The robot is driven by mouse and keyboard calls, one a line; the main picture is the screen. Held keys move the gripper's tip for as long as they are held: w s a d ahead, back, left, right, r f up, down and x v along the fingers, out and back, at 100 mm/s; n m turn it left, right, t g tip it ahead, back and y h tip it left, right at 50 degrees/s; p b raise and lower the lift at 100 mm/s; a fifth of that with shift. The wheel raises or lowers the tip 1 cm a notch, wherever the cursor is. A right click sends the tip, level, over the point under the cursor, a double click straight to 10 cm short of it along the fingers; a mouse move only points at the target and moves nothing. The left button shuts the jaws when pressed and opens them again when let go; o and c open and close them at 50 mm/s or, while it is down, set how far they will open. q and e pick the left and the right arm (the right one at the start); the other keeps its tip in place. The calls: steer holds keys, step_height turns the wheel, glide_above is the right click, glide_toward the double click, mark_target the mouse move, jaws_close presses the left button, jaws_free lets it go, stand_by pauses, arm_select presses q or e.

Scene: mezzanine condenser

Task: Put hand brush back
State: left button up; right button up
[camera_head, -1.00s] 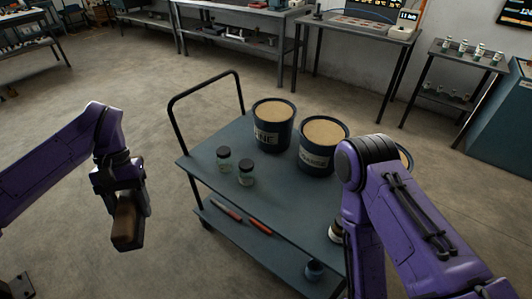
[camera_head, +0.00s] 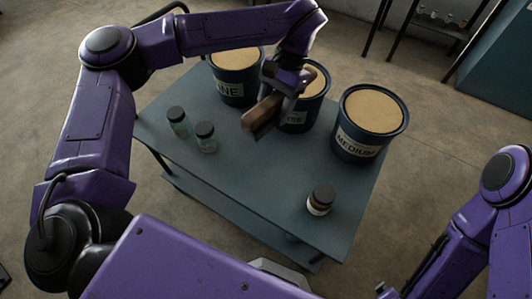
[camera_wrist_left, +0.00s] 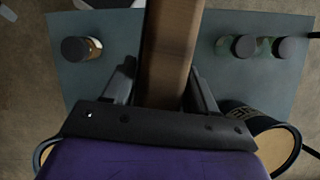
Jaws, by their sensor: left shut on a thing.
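The hand brush (camera_head: 262,117) is a brown wooden block, held above the cart top in front of the middle bucket. My left gripper (camera_head: 277,103) is shut on it. In the left wrist view the brush (camera_wrist_left: 172,50) runs up the middle between the two dark fingers (camera_wrist_left: 160,88). Its bristles cannot be made out, and its near end is hidden by the gripper. My right arm shows at the lower right, but its gripper cannot be made out there.
The blue-grey cart (camera_head: 235,180) carries three sand-filled buckets: left (camera_head: 235,88), middle (camera_head: 318,85) and right, marked MEDIUM (camera_head: 365,145). Two glass jars (camera_head: 179,122) (camera_head: 206,138) stand at the left, and a dark-lidded jar (camera_head: 320,200) near the front right. The cart's middle is clear.

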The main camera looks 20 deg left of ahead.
arm_select(q)
steer(key=s+d+f+m+t+y+b, duration=0.1)
steer(key=d+f+m+b, duration=0.15)
steer(key=f+b, duration=0.35)
steer(key=s+d+f+m+t+y+b, duration=0.15)
steer(key=f+m+b, duration=0.3)
steer(key=f, duration=0.45)
steer(key=p, duration=0.2)
glide_toward(258, 151)
steer(key=shift+s+a+f+g, duration=0.45)
steer(key=shift+s+a+f, duration=0.15)
steer(key=shift+a, duration=0.05)
steer(key=shift+w+a+f, duration=0.15)
steer(key=shift+a+f, duration=0.05)
steer(key=shift+f, duration=0.1)
steer(key=f, duration=0.4)
steer(key=shift+w+a, duration=0.2)
steer(key=shift+a, duration=0.1)
steer(key=shift+f+b, duration=0.1)
steer(key=shift+b, duration=0.2)
steer(key=o, duration=1)
steer(key=shift+r, duration=0.2)
steer(key=v, duration=1.2)
steer(key=shift+s+a, duration=0.1)
arm_select(e)
step_height(258, 151, down, 12)
steer(key=shift+s+f, duration=0.15)
steer(key=shift+f, duration=0.05)
